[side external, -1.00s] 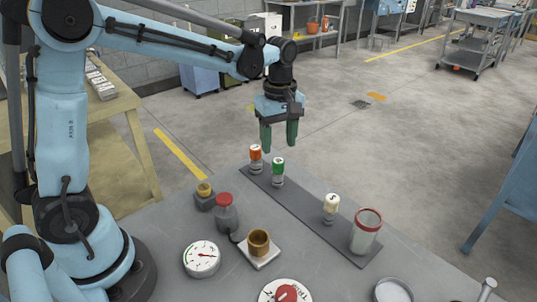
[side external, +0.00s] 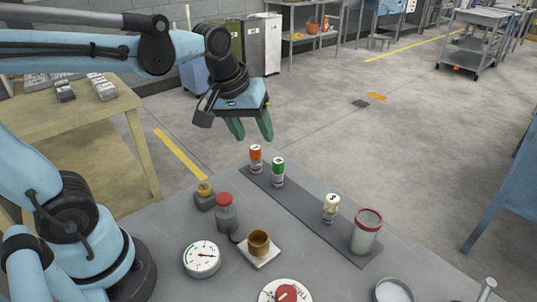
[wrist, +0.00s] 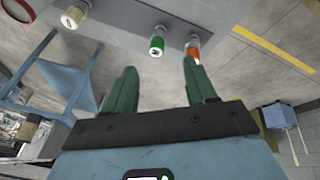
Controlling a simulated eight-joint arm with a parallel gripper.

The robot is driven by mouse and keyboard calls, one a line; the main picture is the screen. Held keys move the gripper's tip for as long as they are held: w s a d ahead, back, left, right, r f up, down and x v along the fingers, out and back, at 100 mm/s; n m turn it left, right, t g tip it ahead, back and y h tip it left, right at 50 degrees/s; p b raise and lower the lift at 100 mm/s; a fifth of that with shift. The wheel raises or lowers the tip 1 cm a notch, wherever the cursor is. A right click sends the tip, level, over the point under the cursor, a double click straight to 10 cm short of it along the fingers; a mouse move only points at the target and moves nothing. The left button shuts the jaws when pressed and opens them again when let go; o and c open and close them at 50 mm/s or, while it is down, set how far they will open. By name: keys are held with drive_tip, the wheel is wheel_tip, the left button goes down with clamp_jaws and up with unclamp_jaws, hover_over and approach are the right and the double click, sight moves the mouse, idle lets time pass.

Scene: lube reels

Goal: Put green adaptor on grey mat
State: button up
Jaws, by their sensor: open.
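The green adaptor (side external: 278,171) has a green top and a metallic lower part. It stands upright on the grey mat (side external: 301,209), a long dark strip on the table, between the orange-topped adaptor (side external: 256,158) and the cream-topped one (side external: 331,207). My gripper (side external: 250,135) hangs above and behind the mat's far end, tilted, with its green fingers apart and nothing between them. In the wrist view the green adaptor (wrist: 157,44) shows beyond the spread fingers (wrist: 161,75), apart from them, with the orange adaptor (wrist: 193,50) to its right.
A red-rimmed cup (side external: 366,233) stands at the mat's near end. Left of the mat are a red-capped bottle (side external: 226,213), a brass cup on a white plate (side external: 259,247), a dial gauge (side external: 202,259) and a small brass-topped block (side external: 204,196).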

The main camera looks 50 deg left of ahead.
drive_tip(key=shift+s+d+f+m+t, duration=0.1)
drive_tip(key=shift+s+f+m+t, duration=0.4)
drive_tip(key=shift+s+m, duration=0.45)
drive_tip(key=shift+s+a+f+m+t, duration=0.1)
drive_tip(key=shift+s+f+m+t, duration=0.55)
drive_tip(key=shift+m, duration=0.55)
drive_tip(key=shift+s+d+f+m+t, duration=0.1)
drive_tip(key=shift+s+f+m+t, duration=0.3)
drive_tip(key=shift+s+m, duration=0.55)
drive_tip(key=shift+w, duration=0.1)
